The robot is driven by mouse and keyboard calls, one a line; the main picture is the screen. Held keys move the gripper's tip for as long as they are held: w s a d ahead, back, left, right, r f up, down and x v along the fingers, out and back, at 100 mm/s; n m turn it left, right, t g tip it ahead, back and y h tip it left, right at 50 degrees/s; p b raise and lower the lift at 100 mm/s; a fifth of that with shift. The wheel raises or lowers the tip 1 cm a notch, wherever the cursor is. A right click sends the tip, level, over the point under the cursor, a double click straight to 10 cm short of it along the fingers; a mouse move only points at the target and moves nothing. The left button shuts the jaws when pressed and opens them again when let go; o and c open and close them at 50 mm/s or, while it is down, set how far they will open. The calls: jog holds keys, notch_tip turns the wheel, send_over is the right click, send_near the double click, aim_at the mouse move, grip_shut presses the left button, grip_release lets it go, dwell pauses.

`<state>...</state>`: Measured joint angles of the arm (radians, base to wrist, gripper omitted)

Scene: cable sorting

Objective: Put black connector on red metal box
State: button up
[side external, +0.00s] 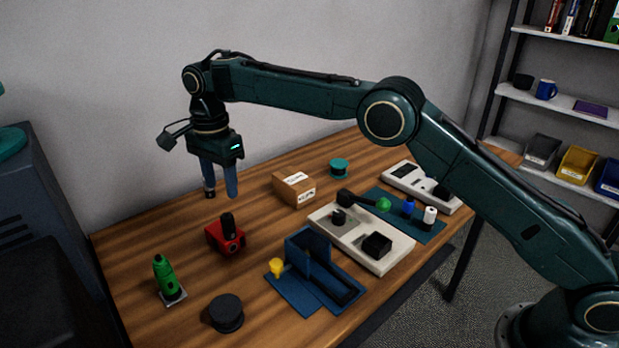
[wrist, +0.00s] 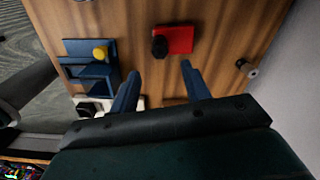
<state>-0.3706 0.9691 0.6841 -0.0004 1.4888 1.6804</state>
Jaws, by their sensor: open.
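A red metal box (side external: 212,238) sits on the wooden table, left of the middle in the side view. A black connector (side external: 228,222) stands upright on top of it. In the wrist view the red box (wrist: 182,39) is ahead of the fingers, and the black connector (wrist: 159,46) overlaps its left edge. My gripper (side external: 220,192) is open, with nothing between its fingers, and hangs above the table close to the box. In the wrist view my gripper (wrist: 160,70) has its two blue fingers apart, clear of the connector.
A blue holder (side external: 310,262) with a yellow piece (side external: 276,267) stands right of the box. A cardboard box (side external: 293,188) and a white tray (side external: 395,255) lie further right.

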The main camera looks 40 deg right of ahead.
jog(key=shift+r, duration=0.3)
dwell(0.5)
jog(key=s+d+r+n+t, duration=0.3)
jog(key=s+d+r+n, duration=0.4)
jog(key=s+d+r, duration=0.8)
jog(key=s+d+f+n+t, duration=0.1)
jog(key=s+d+f+n, duration=0.1)
jog(key=s, duration=0.6)
jog(key=s+d+f+n, duration=0.2)
jog(key=s+d+n, duration=0.1)
jog(key=s, duration=0.6)
jog(key=s+d+f+n+t, duration=0.1)
jog(key=s+d+n, duration=0.2)
jog(key=s, duration=0.6)
jog(key=shift+f+t, duration=0.3)
jog(key=shift+f, duration=0.1)
